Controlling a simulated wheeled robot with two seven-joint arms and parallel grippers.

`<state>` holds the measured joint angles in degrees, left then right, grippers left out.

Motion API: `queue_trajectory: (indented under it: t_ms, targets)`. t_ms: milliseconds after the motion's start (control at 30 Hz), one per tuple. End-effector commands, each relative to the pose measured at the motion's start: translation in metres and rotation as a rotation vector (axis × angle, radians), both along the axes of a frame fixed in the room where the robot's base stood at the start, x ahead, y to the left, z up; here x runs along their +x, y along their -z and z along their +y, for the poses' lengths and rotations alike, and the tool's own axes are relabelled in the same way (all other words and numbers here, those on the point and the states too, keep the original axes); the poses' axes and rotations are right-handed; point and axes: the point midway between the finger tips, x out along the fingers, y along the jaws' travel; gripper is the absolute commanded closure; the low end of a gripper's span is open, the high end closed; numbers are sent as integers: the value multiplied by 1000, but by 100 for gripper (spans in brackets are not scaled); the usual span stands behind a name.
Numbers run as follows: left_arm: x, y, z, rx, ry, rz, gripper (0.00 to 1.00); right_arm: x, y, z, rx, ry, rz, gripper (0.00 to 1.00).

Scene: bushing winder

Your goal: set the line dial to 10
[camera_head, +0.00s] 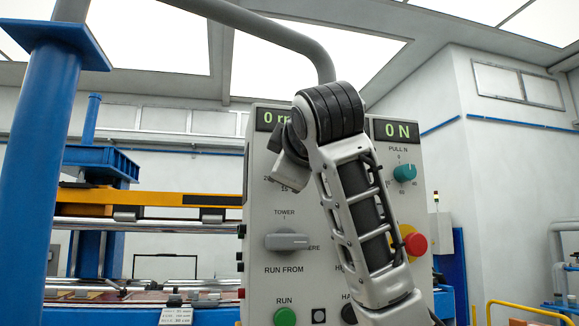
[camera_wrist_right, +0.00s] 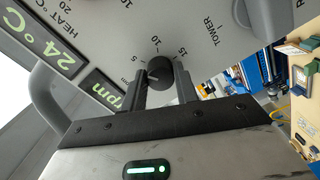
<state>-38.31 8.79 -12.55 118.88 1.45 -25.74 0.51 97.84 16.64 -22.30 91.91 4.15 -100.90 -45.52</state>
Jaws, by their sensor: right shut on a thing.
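The line dial is a dark round knob (camera_wrist_right: 160,70) on the grey panel in the right wrist view, with the numbers 5, 10 and 15 printed around it. My right gripper (camera_wrist_right: 162,84) is at the panel with its two fingers on either side of the knob, shut on it. I cannot tell for sure which number the knob's mark faces. In the head view my right arm and gripper (camera_head: 289,165) cover the knob, and only a few scale numbers show beside them. My left gripper is not in view.
The panel (camera_head: 256,218) also carries a grey RUN FROM selector (camera_head: 287,241), a green RUN button (camera_head: 285,317), a teal PULL knob (camera_head: 404,173) and a red stop button (camera_head: 415,244). A display reads 0 N (camera_head: 398,131). A thick grey tube arches above.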

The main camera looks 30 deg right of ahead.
Motion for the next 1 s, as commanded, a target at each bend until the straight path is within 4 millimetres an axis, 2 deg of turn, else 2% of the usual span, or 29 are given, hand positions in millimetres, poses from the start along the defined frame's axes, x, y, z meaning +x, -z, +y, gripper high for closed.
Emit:
queue_trajectory:
  t_ms: [700, 1000]
  targets:
    - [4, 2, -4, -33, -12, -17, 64, 0, 3, 1, 658, -1, -165, 93]
    - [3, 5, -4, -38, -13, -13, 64, 0, 3, 0, 885, 0, -223, 93]
